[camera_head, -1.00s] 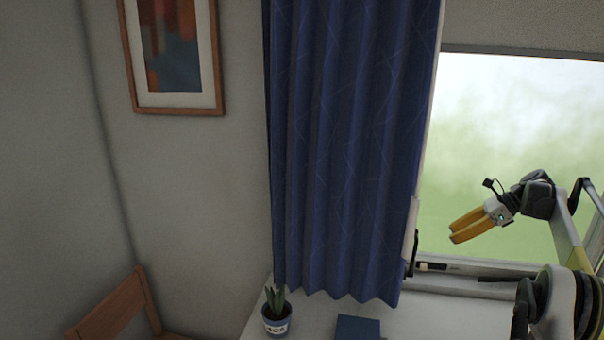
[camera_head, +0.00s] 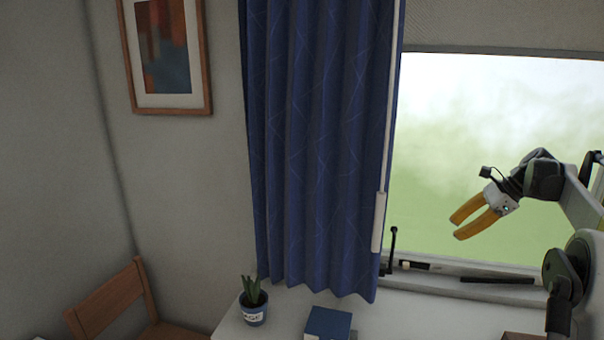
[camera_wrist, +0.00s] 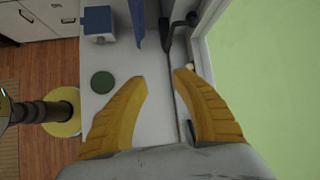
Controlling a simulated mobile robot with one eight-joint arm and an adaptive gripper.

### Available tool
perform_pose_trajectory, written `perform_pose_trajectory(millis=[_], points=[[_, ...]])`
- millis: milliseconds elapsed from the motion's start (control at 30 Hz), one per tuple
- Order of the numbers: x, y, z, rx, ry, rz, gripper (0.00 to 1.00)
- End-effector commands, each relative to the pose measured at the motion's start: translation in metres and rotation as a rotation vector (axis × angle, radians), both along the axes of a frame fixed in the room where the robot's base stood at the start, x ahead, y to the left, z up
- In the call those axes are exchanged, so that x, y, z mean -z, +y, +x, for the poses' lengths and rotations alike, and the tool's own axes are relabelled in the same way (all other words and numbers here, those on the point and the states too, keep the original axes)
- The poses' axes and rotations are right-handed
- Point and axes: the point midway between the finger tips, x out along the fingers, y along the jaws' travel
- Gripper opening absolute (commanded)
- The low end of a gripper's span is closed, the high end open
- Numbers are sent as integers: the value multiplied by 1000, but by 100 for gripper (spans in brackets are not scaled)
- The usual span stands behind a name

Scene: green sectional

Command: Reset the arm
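My gripper (camera_head: 464,226) is raised in front of the window at the right of the head view, its yellow fingers pointing left and slightly down. The two fingers are apart with nothing between them. In the wrist view my gripper (camera_wrist: 162,76) also shows open and empty, above the white surface beside the window sill.
A blue curtain (camera_head: 318,150) hangs left of the window (camera_head: 450,130). A potted plant (camera_head: 254,305) and a blue box (camera_head: 328,323) stand on the white surface (camera_head: 285,318). A wooden chair (camera_head: 108,300) is at lower left. A round dark green item (camera_wrist: 102,82) shows in the wrist view.

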Motion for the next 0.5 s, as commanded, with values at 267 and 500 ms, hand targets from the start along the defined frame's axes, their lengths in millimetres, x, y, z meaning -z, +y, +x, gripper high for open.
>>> perform_pose_trajectory(millis=[267,500], points=[[-31,93,-55,-284,-168,-269,33],[-29,167,-146,-605,-335,-546,33]])
